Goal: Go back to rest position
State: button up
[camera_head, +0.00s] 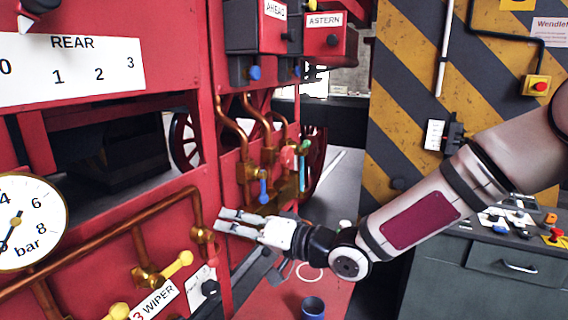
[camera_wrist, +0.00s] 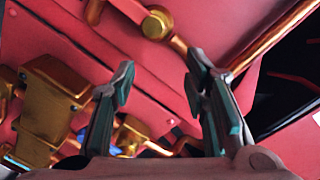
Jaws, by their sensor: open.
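My gripper (camera_head: 228,222) is in the middle of the head view, in front of the red machine panel (camera_head: 180,185), with my arm reaching in from the right. Its two fingers point left toward a copper pipe with a brass fitting (camera_head: 201,235). In the wrist view my gripper (camera_wrist: 158,75) shows two dark fingers with green pads, spread apart with nothing between them. Beyond the fingertips are the red panel and a brass round fitting (camera_wrist: 157,23) on a pipe. The head view does not clearly show whether the fingertips touch anything.
Brass valves with a blue lever (camera_head: 263,188) stand just behind my gripper. A pressure gauge (camera_head: 30,222) and a yellow-handled valve (camera_head: 178,264) are at the left. A blue cup (camera_head: 312,307) stands below. A grey cabinet (camera_head: 490,275) with small items and a striped wall (camera_head: 410,90) are at the right.

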jog(key=d+f+n+h, duration=0.1)
jog(key=d+f+h, duration=0.5)
jog(key=d+h, duration=0.6)
jog(key=s+d+r+m+h, duration=0.1)
jog(key=s+d+r+h, duration=0.15)
jog(key=d, duration=0.35)
jog(key=s+d+r+m+h, duration=0.1)
jog(key=s+d+r, duration=0.3)
jog(key=d, duration=0.3)
jog(key=s+d+r+g, duration=0.1)
jog(key=s+r, duration=0.1)
jog(key=s, duration=0.6)
jog(key=s+d+r+m+g+b, duration=0.1)
jog(key=s+d+r, duration=0.1)
jog(key=s, duration=0.7)
jog(key=shift+s+d, duration=0.2)
jog(key=shift+d, duration=0.1)
jog(key=shift+r+y, duration=0.1)
jog(key=shift+y, duration=0.15)
jog(key=shift+c, duration=0.2)
